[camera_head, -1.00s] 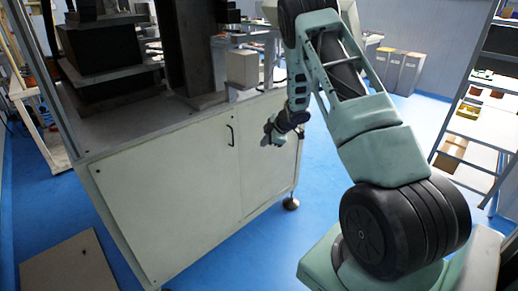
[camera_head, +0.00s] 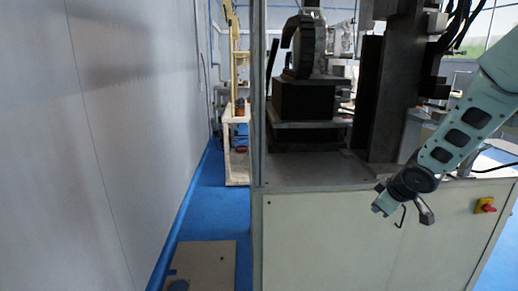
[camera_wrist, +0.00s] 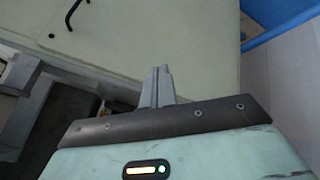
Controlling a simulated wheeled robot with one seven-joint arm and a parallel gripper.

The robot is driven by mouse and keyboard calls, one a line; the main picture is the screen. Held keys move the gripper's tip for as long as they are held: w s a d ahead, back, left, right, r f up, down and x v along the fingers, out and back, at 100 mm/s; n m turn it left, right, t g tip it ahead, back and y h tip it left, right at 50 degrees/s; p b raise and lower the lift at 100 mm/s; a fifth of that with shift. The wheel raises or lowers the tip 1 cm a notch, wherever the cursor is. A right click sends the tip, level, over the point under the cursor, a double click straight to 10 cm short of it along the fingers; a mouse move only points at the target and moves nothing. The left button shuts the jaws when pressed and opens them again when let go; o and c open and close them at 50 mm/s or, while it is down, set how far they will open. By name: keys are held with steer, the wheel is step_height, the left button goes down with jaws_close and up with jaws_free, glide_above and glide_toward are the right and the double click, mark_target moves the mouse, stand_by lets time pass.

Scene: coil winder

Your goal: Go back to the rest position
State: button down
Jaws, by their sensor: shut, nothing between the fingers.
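My gripper (camera_head: 410,210) hangs at the end of my green arm at the right of the head view, in front of the machine's pale cabinet (camera_head: 340,245). In the wrist view my gripper's fingers (camera_wrist: 157,86) are together with nothing between them. Behind them is a pale cabinet panel (camera_wrist: 150,30). I cannot tell how far the gripper is from the cabinet.
The coil winder's dark block (camera_head: 303,100) and dark column (camera_head: 388,90) stand on the cabinet. A red and yellow switch (camera_head: 485,205) is on its front. A grey wall (camera_head: 90,150) bounds the left. A board (camera_head: 205,268) lies on the blue floor (camera_head: 215,200).

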steer(key=s+a+r+g, duration=0.2)
steer(key=s+a+r, duration=0.1)
steer(key=s+a, duration=0.65)
steer(key=s+a+g, duration=0.1)
steer(key=s+a, duration=0.3)
steer(key=s, duration=0.5)
steer(key=s+a+r+g, duration=0.1)
steer(key=s+a, duration=0.3)
steer(key=s, duration=0.4)
steer(key=s+a+r+g, duration=0.1)
steer(key=s+a+g, duration=0.2)
steer(key=s, duration=0.6)
steer(key=shift+s+a, duration=0.3)
steer(key=shift+a, duration=0.35)
